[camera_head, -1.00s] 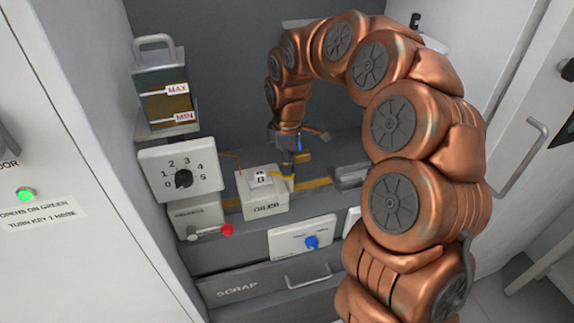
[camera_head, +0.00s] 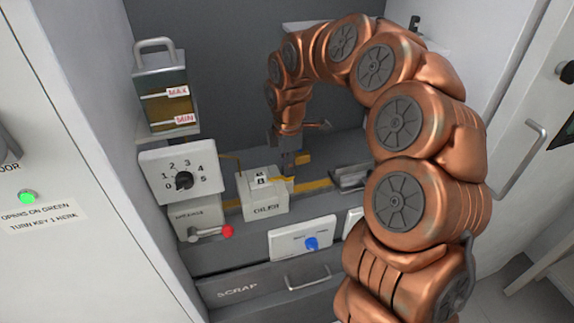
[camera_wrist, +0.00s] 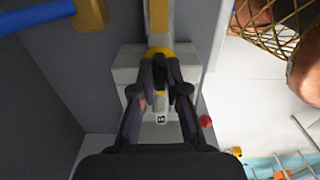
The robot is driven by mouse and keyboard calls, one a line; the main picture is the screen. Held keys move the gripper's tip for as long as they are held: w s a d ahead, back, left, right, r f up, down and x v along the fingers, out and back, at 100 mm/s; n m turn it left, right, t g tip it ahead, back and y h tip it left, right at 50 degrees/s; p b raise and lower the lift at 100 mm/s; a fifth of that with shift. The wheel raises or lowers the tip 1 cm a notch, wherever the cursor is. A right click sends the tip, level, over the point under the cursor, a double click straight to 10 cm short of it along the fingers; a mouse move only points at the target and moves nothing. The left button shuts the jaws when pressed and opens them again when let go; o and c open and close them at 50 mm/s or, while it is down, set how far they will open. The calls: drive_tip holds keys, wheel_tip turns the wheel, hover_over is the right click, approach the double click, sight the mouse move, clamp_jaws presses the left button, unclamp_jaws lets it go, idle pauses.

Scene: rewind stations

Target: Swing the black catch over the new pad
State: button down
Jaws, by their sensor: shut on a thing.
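My gripper (camera_wrist: 160,85) points down over the white oiler box (camera_wrist: 127,75), its two dark fingers closed on a small black part (camera_wrist: 159,70) that looks like the catch. In the head view my gripper (camera_head: 287,167) is at the back right of the oiler box (camera_head: 264,206), and the black part cannot be made out there. A small white block with dark marks (camera_head: 260,180) sits on top of the box. A white tag marked B (camera_wrist: 161,118) shows between the fingers in the wrist view. I cannot make out the pad; the fingers cover much of the box top.
A yellow strip (camera_head: 312,185) runs by the box toward a grey metal part (camera_head: 350,180). A dial (camera_head: 182,178), a red-knobbed lever (camera_head: 226,231) and a blue-knobbed panel (camera_head: 290,241) stand close by. The scrap drawer (camera_head: 262,284) is below.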

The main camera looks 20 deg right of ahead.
drive_tip(key=c, duration=1.2)
unclamp_jaws()
wheel_tip(320, 180, up, 12)
